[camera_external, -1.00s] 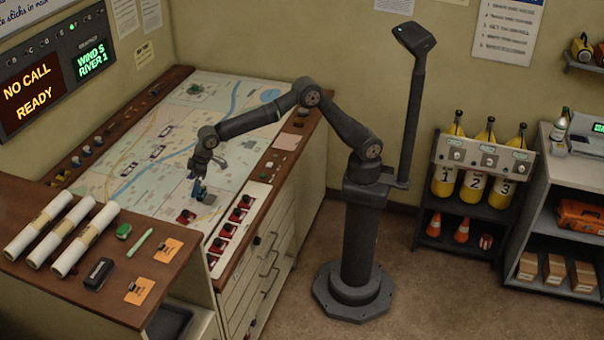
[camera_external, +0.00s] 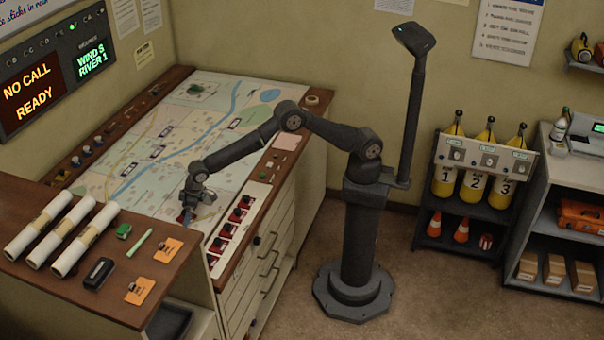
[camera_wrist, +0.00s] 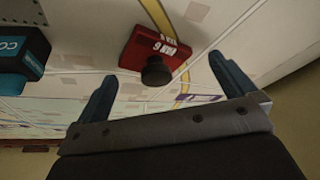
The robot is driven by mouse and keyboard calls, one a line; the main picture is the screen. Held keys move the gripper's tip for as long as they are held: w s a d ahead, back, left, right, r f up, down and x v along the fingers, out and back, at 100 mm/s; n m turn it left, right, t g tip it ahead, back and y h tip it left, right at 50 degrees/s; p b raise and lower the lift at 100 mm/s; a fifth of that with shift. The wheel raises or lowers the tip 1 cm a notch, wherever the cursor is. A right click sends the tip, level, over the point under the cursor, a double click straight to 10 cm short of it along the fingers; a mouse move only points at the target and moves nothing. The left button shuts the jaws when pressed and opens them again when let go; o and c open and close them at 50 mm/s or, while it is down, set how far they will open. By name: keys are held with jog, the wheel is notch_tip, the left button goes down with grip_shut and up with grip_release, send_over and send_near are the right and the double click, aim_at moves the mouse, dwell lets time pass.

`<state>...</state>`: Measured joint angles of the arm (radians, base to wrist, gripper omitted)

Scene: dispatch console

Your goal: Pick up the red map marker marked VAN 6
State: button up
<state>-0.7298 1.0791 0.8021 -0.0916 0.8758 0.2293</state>
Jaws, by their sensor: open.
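The red map marker (camera_wrist: 150,47) with a black knob and a white label lies on the map in the wrist view. The label reads as a 6, with its other letters hard to make out. My gripper (camera_wrist: 168,82) is open, with one blue-tipped finger on each side of the marker's near end, and the marker is between and beyond the fingertips, not gripped. In the external view my gripper (camera_external: 187,218) is low over the near part of the map table (camera_external: 130,208), and it mostly hides the marker there.
Several red-and-black pieces (camera_external: 235,215) line the table's right edge. A raised wooden counter (camera_external: 150,285) with white rolls (camera_external: 72,240) stands in front of the map.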

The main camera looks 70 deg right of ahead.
jog(key=shift+w+a+f, duration=0.1)
jog(key=shift+w+f, duration=0.05)
jog(key=shift+f, duration=0.35)
jog(key=c, duration=1.4)
jog(key=shift+r, duration=0.1)
